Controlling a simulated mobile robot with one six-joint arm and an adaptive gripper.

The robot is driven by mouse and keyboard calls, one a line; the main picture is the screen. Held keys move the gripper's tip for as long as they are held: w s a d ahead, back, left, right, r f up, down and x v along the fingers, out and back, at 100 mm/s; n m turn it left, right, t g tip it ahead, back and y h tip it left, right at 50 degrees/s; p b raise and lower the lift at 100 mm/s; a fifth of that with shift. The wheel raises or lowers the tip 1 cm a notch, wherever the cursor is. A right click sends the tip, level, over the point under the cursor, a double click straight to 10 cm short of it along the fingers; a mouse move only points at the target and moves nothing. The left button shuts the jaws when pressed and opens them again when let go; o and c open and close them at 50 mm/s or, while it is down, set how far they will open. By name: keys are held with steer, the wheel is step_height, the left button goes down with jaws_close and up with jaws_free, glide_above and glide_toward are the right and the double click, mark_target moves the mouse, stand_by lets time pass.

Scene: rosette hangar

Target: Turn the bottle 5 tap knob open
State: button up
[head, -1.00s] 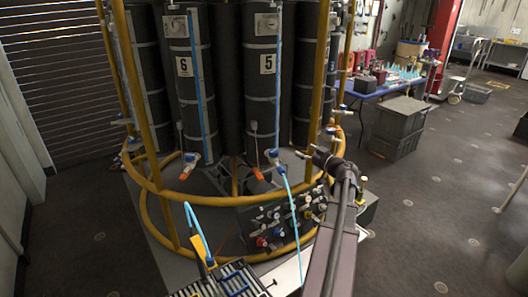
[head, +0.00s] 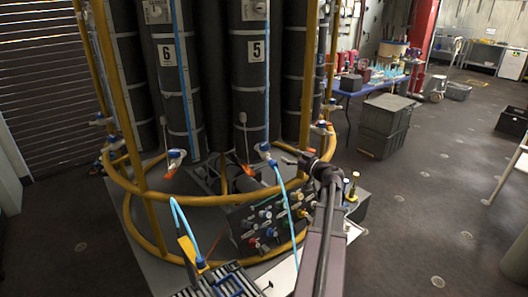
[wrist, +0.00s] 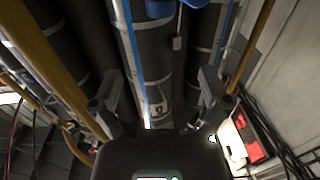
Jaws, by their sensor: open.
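Bottle 5 (head: 252,78) is a tall dark cylinder with a white "5" label, standing in the yellow-framed rack in the head view. Its tap (head: 264,149), white and blue, sits at the bottle's foot with a light blue hose running down from it. My gripper (head: 288,159) is just right of this tap in the picture; whether it touches the knob I cannot tell. In the wrist view my gripper (wrist: 158,88) is open and empty, its two fingers wide apart. Dark bottles with a blue strip lie beyond them, and blue parts (wrist: 160,8) show at the top edge.
Bottle 6 (head: 172,80) and its tap (head: 175,157) stand to the left. The yellow ring rail (head: 150,193) runs around the rack's front. A panel of coloured valves (head: 270,222) sits low inside. Dark crates (head: 385,125) stand right; the floor there is mostly clear.

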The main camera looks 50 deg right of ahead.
mark_target(265, 144)
steer(key=shift+f+b, duration=0.3)
steer(key=shift+f, duration=0.35)
steer(key=shift+w, duration=0.2)
steer(key=w, duration=1.3)
steer(key=shift+w+d, duration=0.2)
steer(key=shift+w, duration=0.1)
steer(key=c, duration=1.2)
steer(key=shift+o, duration=0.5)
steer(key=shift+d+r, duration=0.1)
steer(key=shift+d, duration=0.2)
steer(key=shift+a, duration=0.2)
steer(key=shift+c, duration=0.3)
